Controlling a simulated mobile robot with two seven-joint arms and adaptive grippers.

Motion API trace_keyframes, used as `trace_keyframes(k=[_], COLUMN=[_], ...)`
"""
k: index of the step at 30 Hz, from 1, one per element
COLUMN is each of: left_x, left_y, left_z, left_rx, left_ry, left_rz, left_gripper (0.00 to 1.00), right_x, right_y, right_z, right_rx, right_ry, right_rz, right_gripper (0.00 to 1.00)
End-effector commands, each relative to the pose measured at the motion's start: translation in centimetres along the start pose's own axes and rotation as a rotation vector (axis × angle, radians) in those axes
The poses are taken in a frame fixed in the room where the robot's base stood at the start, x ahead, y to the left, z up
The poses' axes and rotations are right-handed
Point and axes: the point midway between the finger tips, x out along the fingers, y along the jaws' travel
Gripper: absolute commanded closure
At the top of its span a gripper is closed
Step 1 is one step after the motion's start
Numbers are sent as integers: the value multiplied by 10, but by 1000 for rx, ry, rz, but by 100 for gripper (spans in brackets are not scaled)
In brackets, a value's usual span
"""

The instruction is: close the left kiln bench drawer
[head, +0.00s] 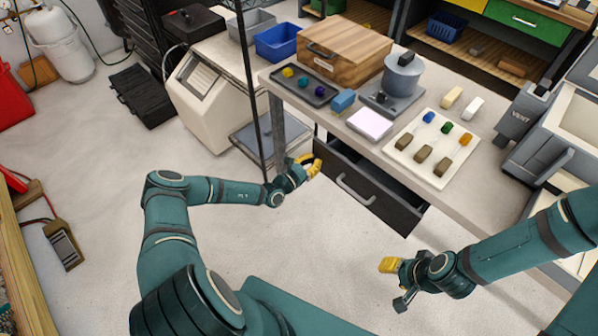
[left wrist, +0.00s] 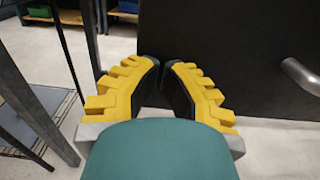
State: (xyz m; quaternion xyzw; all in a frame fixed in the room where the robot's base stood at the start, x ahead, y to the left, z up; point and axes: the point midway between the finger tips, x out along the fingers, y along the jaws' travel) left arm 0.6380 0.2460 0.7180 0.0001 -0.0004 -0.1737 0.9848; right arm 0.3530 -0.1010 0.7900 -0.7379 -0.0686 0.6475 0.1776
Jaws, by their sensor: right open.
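The bench drawer (head: 385,205) is dark grey with a silver handle (head: 355,190). It stands pulled out below the bench top, and its dark inside shows behind the front. My left gripper (head: 311,164) is at the left end of the drawer front, left of the handle. In the left wrist view its yellow fingers (left wrist: 162,67) are nearly together with nothing between them, before the dark drawer front (left wrist: 235,60); the handle (left wrist: 302,76) is at the right edge. I cannot tell whether they touch the front. My right gripper (head: 393,284) is open and empty, low in front of the drawer.
The bench top (head: 440,205) carries a wooden box (head: 345,50), a grey pot (head: 402,75), a white board (head: 405,150) with several rods and blocks, and a dark tray (head: 300,85). The floor in front is clear.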

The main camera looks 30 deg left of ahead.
Motion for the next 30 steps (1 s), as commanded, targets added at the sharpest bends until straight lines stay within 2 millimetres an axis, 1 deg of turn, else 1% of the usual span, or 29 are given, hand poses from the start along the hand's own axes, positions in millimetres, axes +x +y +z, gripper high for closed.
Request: trace_keyframes(k=[1,3,6,10,17,30], left_x=[11,23,36,47,54,55], left_y=[-1,0,0,0,1,2], left_z=[-1,-1,-1,-1,0,2], left_rx=[1,2,2,0,0,1], left_ry=[-1,-1,-1,1,1,-3], left_rz=[-2,-1,-1,0,1,2], left_gripper=[100,100,100,100,100,100], right_x=[2,4,5,6,7,7], right_y=[1,1,2,2,3,2], right_z=[1,2,2,3,4,4], right_rx=[0,-1,-2,-2,-3,-2], right_ry=[-1,-3,-5,-7,-8,-8], right_rz=[0,0,-1,-1,-1,-1], right_gripper=[53,53,53,53,53,53])
